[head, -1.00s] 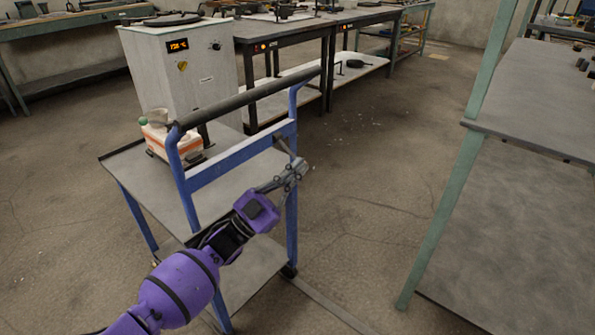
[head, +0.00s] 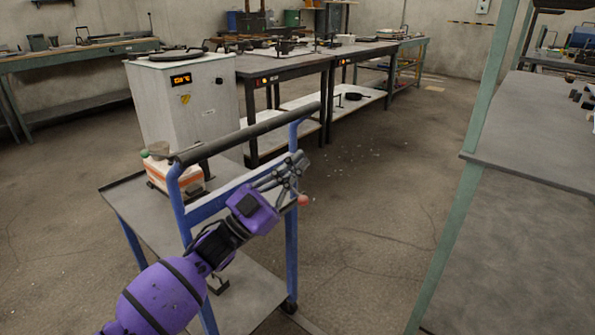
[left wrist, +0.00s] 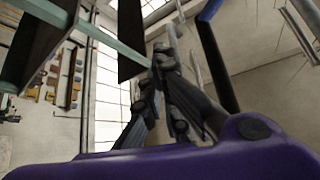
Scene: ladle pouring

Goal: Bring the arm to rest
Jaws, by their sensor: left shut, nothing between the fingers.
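My left gripper (head: 293,165) is shut and empty in the head view. My purple left arm comes in from the bottom left, and the gripper is in front of the blue cart's (head: 228,189) handle frame, near its right post. I cannot tell whether it touches the frame. The left wrist view shows the dark gripper fingers (left wrist: 160,60) together, pointing up, with nothing between them. My right gripper is not in view.
A grey furnace box (head: 190,105) with a lit display stands behind the cart. An orange and white container (head: 172,172) sits on the cart's top. A grey table (head: 540,130) with green legs stands at right. Open floor (head: 385,185) lies between.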

